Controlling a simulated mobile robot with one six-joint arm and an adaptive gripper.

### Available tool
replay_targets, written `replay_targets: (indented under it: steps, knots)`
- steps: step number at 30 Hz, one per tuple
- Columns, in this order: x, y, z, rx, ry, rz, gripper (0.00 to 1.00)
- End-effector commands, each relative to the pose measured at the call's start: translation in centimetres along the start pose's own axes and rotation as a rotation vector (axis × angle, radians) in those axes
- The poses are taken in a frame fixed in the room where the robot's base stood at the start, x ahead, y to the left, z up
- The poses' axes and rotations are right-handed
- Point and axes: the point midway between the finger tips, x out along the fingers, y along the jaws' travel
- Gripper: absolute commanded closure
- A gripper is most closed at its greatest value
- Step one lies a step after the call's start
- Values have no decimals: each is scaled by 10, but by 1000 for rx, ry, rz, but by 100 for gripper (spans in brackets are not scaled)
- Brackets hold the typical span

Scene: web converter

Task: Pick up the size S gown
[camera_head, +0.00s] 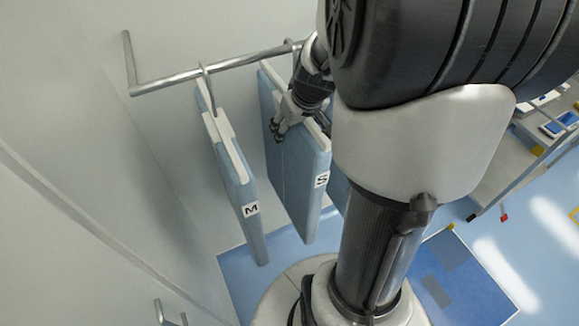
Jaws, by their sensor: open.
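The size S gown (301,188) is a flat light-blue slab with a white top edge and an S label. It hangs from the metal rail (215,67) on the wall. My gripper (279,133) is open at the upper left part of the S gown, close to its face and top edge. I cannot tell whether it touches the gown or has a finger on each side. My arm hides the gown's hook and part of its upper right side.
The size M gown (240,200) hangs just left of the S gown, with a narrow gap between. Another blue gown (338,188) shows partly behind my arm. A wall stands at the left. Shelving with blue items (560,124) is at the far right.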

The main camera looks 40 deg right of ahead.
Motion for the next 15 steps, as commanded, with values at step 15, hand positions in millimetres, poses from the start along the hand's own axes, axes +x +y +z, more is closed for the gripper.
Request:
replay_targets:
  steps: [15]
  knots:
    - [0,0,0,0,0,0,61]
